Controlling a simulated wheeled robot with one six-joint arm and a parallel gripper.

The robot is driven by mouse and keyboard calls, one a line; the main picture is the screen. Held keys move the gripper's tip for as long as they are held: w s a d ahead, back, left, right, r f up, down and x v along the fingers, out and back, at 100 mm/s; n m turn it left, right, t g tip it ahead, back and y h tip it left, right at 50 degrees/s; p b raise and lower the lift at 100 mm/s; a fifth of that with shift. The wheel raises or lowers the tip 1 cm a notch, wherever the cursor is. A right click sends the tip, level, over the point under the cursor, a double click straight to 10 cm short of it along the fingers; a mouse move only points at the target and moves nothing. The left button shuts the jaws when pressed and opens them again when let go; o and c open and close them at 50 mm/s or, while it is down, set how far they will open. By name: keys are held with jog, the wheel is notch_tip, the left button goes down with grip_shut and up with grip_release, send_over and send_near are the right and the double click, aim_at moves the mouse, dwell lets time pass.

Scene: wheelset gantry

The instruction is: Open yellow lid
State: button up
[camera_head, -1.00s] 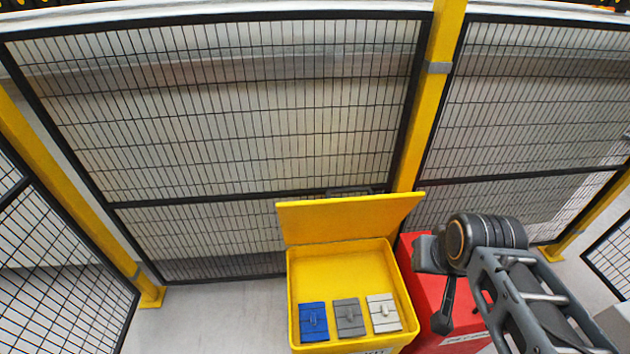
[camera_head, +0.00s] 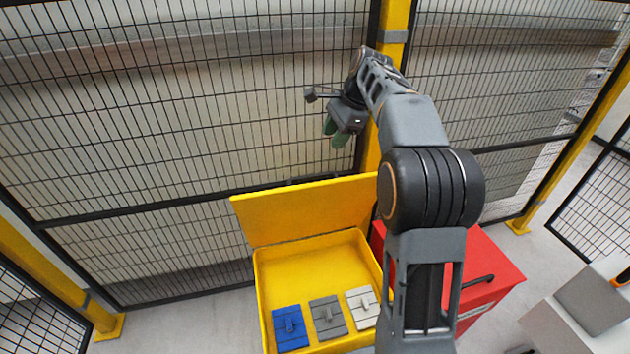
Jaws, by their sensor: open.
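The yellow lid (camera_head: 300,211) stands raised and tilted back at the rear of the yellow box (camera_head: 262,312). The box is open at the top, and its inside shows. My gripper (camera_head: 336,136) is in the air above and behind the lid's upper edge, in front of the mesh fence. Its green fingertips point down, and it is apart from the lid. It is open and holds nothing that I can see.
A blue block (camera_head: 289,327), a dark grey block (camera_head: 327,316) and a light grey block (camera_head: 363,306) lie in the box. A red box (camera_head: 488,262) stands to the right, partly behind my arm. Mesh fence (camera_head: 180,130) with a yellow post (camera_head: 393,45) closes off the back.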

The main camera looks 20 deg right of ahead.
aim_at(314, 175)
jog(key=shift+m+y, duration=0.3)
jog(key=shift+m, duration=0.4)
jog(key=x, duration=0.5)
jog(key=w+d+b+x, duration=0.1)
jog(key=x, duration=0.9)
jog(key=shift+w+d+f+b, duration=0.25)
jog(key=shift+w+d+b, duration=0.05)
jog(key=shift+b, duration=0.05)
grip_shut()
